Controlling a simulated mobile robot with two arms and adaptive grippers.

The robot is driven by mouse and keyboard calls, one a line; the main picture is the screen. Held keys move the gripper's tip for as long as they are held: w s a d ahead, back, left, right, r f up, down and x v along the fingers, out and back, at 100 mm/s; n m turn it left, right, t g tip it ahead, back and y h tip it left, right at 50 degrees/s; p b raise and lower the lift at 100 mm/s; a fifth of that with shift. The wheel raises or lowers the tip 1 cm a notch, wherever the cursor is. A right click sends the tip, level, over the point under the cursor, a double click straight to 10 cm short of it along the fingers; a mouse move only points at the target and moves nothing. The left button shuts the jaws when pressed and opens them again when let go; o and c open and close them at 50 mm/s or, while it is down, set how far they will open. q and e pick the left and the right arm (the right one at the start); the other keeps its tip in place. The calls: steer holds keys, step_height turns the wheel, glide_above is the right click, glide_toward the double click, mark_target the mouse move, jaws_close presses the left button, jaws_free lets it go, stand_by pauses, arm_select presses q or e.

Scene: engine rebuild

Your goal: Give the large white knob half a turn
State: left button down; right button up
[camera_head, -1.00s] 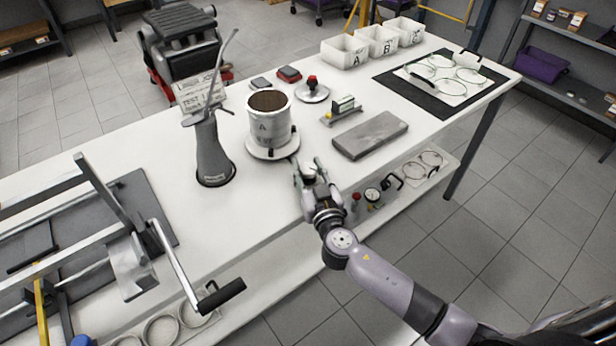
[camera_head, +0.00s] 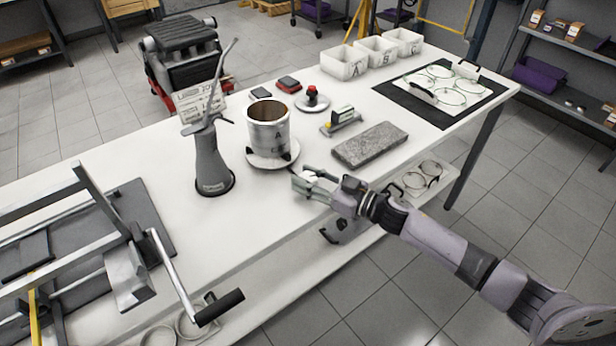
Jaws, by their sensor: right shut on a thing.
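The large white knob (camera_head: 309,176) sits low at the front right of the round white stand (camera_head: 262,163), near the table's front edge. My right gripper (camera_head: 305,181) reaches in from the right and is shut on the knob; its fingers hide much of it. On the stand, upright, is a grey metal cylinder (camera_head: 267,140) marked A, with a rusty brown bore. Small dark parts show at the cylinder's foot on the right. My left gripper is not in view.
A grey oil can (camera_head: 213,160) with a long spout stands left of the stand. A grey stone block (camera_head: 370,145) lies to the right, close to my right arm. A frame with a crank handle (camera_head: 218,307) takes up the front left. The white tabletop (camera_head: 225,225) is clear between.

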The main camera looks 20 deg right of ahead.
steer(key=shift+y, duration=0.3)
steer(key=o, duration=1.2)
steer(key=v, duration=1.2)
steer(key=shift+w+d+r, duration=0.1)
steer(key=shift+r, duration=0.05)
